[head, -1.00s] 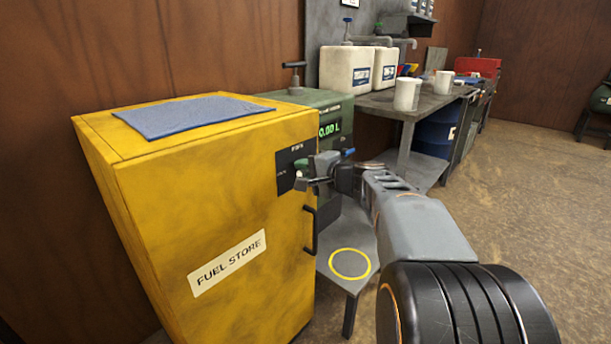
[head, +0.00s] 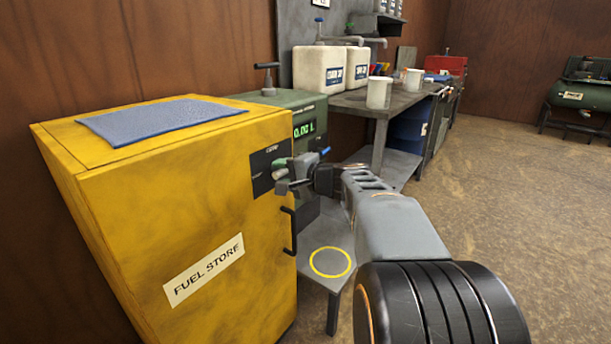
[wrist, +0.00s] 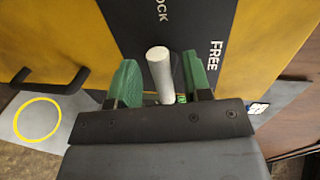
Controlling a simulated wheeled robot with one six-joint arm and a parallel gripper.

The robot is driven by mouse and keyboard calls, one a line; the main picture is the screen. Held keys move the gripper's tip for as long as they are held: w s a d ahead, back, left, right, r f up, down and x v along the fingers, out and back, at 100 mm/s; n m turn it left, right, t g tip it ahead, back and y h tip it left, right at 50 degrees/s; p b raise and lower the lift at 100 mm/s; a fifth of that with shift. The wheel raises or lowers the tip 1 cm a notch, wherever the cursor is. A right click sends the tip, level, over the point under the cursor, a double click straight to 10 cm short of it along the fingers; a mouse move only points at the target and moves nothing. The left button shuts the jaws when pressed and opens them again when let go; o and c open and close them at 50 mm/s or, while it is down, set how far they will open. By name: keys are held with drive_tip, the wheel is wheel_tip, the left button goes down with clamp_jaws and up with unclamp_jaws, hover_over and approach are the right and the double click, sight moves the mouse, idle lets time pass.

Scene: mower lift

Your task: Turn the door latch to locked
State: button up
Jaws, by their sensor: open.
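The yellow fuel store cabinet (head: 215,210) stands at the left in the head view, with a dark latch plate (head: 258,183) high on its door. In the wrist view the plate (wrist: 143,18) bears the words FREE and a partly hidden word ending in OCK. A light grey latch handle (wrist: 160,75) shows between the two green finger pads of my gripper (wrist: 158,85). The fingers are open, with a gap visible on each side of the handle. In the head view my gripper (head: 283,174) is at the plate and hides most of the latch.
A black door handle (head: 290,230) sits below the plate. A green pump unit (head: 290,105) is behind the cabinet, and a low grey stand (head: 318,285) with a yellow ring is beside it. A workbench (head: 350,100) with white containers stands behind. Open floor lies at the right.

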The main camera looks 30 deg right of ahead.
drive_tip(key=p+v, duration=0.2)
drive_tip(key=v, duration=1)
drive_tip(key=shift+s+p, duration=0.2)
drive_tip(key=shift+p, duration=0.2)
drive_tip(key=shift+d+r, duration=0.1)
